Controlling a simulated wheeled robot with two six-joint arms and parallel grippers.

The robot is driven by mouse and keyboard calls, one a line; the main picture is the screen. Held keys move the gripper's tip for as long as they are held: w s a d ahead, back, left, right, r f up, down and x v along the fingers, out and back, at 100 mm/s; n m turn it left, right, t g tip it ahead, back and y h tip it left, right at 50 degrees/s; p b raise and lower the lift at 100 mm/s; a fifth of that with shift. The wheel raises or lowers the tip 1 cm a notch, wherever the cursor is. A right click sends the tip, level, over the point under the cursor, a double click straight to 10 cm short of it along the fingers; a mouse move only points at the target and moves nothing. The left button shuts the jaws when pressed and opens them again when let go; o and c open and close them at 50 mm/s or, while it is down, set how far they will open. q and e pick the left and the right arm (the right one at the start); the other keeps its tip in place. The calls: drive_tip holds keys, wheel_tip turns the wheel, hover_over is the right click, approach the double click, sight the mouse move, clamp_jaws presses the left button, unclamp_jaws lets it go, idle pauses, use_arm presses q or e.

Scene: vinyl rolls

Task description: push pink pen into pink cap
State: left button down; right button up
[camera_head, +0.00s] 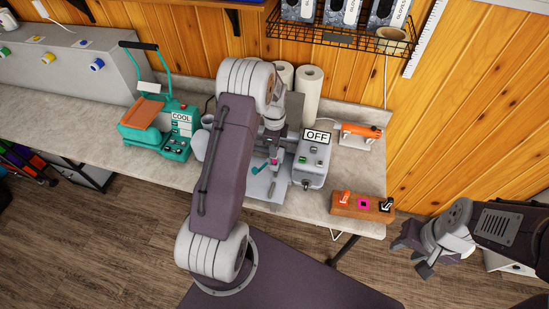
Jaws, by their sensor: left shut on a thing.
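A wooden block (345,208) stands at the counter's front right edge. The pink cap (363,203) is in its middle, between an orange piece and a black piece. My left arm reaches over the counter, and my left gripper (271,166) is low over a grey machine, left of the block and apart from it. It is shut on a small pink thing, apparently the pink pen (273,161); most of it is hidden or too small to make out. My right gripper (411,256) is open and empty, off the counter at the lower right.
A box with an OFF sign (314,156) stands between my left gripper and the block. An orange tool (360,131) lies behind the block. A teal press (155,125) stands at the left. A wire shelf (335,35) hangs above.

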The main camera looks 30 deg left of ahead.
use_arm(q)
drive_tip(key=shift+r+p, duration=1.25)
drive_tip(key=shift+r, duration=0.55)
drive_tip(key=shift+f, duration=0.1)
